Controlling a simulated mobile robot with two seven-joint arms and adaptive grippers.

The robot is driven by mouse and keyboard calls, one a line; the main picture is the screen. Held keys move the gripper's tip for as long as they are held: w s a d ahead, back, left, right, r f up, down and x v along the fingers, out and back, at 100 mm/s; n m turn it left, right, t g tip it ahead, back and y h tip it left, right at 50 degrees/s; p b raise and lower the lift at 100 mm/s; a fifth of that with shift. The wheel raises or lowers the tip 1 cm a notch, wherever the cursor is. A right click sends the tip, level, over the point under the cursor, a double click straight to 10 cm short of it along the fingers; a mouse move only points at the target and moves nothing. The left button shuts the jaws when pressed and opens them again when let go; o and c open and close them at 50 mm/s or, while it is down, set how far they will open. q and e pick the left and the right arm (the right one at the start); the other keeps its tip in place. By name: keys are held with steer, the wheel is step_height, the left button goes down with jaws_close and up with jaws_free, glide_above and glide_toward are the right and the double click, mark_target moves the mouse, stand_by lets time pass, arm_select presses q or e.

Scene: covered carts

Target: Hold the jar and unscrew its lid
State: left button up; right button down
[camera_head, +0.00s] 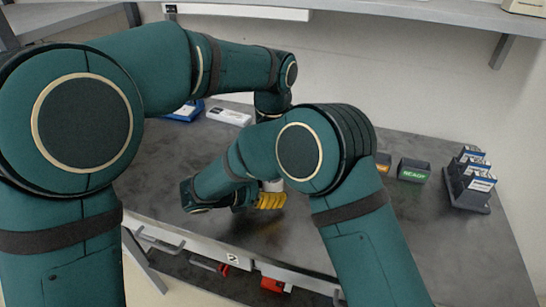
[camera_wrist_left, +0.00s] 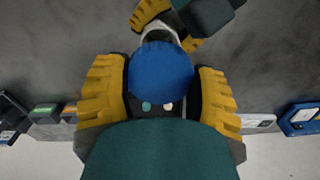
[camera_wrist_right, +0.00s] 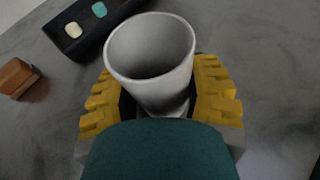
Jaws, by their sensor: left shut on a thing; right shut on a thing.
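The jar (camera_wrist_right: 150,84) is a light grey-white cylinder. In the right wrist view its mouth is open and its inside looks empty. My right gripper (camera_head: 270,201) is shut on the jar, with a yellow finger on each side. A small white part of the jar (camera_head: 273,185) shows in the head view. The round blue lid (camera_wrist_left: 161,71) sits between the yellow fingers of my left gripper (camera_wrist_left: 160,68), which is shut on it. In the left wrist view the lid overlaps part of the jar. In the head view my arms hide the left gripper and lid.
A dark tray (camera_wrist_right: 91,38) with a cream and a teal piece lies near the jar. A brown block (camera_wrist_right: 15,77) lies left of it. Labelled dark bins (camera_head: 413,170) and a rack (camera_head: 470,180) stand at right. A white box (camera_head: 229,117) lies at the back.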

steer(key=shift+c, duration=1.3)
jaws_free()
steer(key=shift+a, duration=0.1)
